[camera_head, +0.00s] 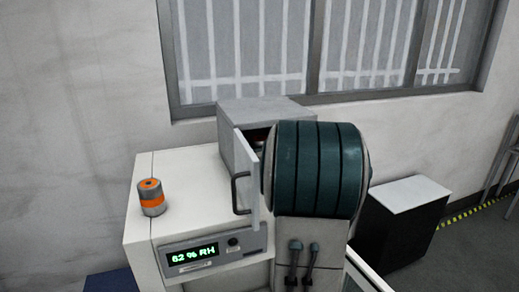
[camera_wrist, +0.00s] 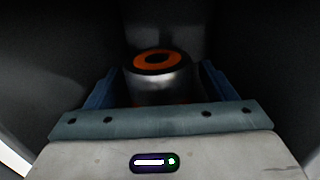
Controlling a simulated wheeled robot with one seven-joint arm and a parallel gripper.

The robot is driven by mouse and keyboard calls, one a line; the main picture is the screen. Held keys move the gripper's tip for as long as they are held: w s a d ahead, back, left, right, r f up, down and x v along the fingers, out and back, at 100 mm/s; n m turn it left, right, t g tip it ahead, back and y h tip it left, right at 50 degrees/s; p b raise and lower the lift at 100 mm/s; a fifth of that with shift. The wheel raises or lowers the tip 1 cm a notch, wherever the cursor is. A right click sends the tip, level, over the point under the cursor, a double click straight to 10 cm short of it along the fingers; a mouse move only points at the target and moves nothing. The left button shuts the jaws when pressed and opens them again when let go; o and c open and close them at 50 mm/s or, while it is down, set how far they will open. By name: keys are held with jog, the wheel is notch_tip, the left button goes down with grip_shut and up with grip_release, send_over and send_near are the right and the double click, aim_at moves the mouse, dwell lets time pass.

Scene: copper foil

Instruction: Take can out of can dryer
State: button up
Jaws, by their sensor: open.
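The can dryer (camera_head: 262,112) is a grey box on a white cabinet, with its door (camera_head: 245,180) swung open toward me. In the wrist view a metal can (camera_wrist: 160,79) with an orange ring on top stands upright inside the dark chamber. My gripper (camera_wrist: 156,82) is open, with one blue finger on each side of the can. I cannot tell whether the fingers touch it. The can's lower part is hidden behind the gripper body. In the head view my arm hides the gripper and most of the dryer's opening.
A second can (camera_head: 152,197), grey with an orange band, stands on the left of the white cabinet top (camera_head: 190,165). A display (camera_head: 194,255) below reads 62 % RH. A black box with a white top (camera_head: 408,190) stands at right. The chamber walls are close around my gripper.

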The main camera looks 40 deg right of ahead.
jog(key=c, duration=1.2)
jog(key=shift+r, duration=0.1)
